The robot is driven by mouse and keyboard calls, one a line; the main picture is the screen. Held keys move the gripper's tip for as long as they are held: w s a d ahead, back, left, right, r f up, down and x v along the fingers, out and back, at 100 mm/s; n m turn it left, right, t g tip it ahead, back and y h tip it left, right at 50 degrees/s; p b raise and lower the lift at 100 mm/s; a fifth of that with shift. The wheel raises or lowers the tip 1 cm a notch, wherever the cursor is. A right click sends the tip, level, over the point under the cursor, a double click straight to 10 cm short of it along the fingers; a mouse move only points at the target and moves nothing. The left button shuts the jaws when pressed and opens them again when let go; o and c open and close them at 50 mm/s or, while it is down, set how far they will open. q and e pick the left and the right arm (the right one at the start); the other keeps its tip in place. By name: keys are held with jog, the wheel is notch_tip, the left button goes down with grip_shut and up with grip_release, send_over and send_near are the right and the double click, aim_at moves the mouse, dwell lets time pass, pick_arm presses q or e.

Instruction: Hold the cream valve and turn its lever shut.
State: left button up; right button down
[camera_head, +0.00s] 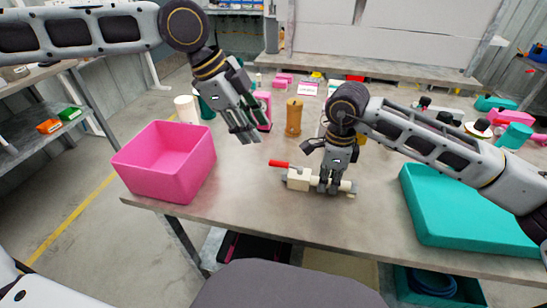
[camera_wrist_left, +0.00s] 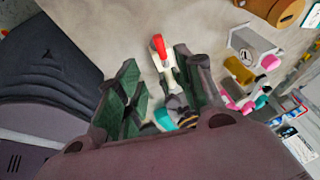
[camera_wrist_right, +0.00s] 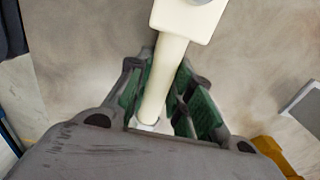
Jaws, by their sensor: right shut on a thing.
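The cream valve (camera_head: 299,180) lies on the table near its front edge, its pipe running left to right. Its red lever (camera_head: 279,163) points left, roughly along the pipe. My right gripper (camera_head: 334,187) is shut on the pipe to the right of the valve body; the right wrist view shows the cream pipe (camera_wrist_right: 165,80) between its green pads. My left gripper (camera_head: 245,136) is open and empty, above the table, behind and left of the lever. In the left wrist view the red lever (camera_wrist_left: 159,46) shows beyond the open fingers (camera_wrist_left: 150,75).
A pink bin (camera_head: 165,165) stands at the table's left front corner. A teal tray or lid (camera_head: 460,210) lies at the right. An orange-brown cylinder (camera_head: 294,117) and other parts stand behind the valve. The table left of the lever is clear.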

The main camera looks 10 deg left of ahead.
aim_at(276, 161)
pick_arm(q)
jog(key=shift+f, duration=0.15)
jog(key=shift+x, duration=5.85)
grip_shut()
